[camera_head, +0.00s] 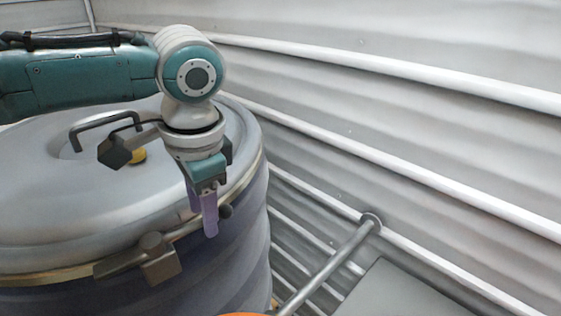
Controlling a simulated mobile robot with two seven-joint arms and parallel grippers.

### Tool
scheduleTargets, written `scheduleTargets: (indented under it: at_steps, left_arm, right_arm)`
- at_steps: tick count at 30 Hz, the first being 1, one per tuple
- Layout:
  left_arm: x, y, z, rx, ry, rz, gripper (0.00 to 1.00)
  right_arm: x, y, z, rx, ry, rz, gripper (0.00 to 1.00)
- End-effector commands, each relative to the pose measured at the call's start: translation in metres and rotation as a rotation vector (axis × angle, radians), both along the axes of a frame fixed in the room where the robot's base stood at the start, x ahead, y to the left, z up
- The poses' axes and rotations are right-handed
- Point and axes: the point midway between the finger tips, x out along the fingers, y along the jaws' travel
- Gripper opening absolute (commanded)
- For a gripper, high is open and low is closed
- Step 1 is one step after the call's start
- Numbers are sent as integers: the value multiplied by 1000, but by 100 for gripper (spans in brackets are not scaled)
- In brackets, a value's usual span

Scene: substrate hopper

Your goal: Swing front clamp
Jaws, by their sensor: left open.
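A large round hopper with a domed grey metal lid (60,215) fills the left of the head view. A brown-grey clamp (155,259) sits on the lid's front rim, with an arm pointing left and a round knob on top. My left gripper (204,208) points down over the lid's right rim, up and to the right of this clamp and apart from it. Its purple fingers are open, and nothing shows between them. A small dark knob (226,211) shows just right of the fingers; its attachment is partly hidden. My right gripper is out of view.
Corrugated wall panels with white rails (400,165) rise behind and right. A grey pipe (330,262) runs at lower right, beside a flat grey panel (395,293).

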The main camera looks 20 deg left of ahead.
Motion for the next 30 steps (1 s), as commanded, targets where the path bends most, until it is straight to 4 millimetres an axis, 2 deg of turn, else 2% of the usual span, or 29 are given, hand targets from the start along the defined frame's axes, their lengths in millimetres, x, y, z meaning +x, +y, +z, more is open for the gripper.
scheduleTargets:
  at_steps: [3,15,30]
  left_arm:
    - [0,0,0,0,0,0,45]
    - [0,0,0,0,0,1,0]
    - [0,0,1,0,0,1,0]
  right_arm:
    - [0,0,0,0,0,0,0]
    - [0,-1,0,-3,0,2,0]
    - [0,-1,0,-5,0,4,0]
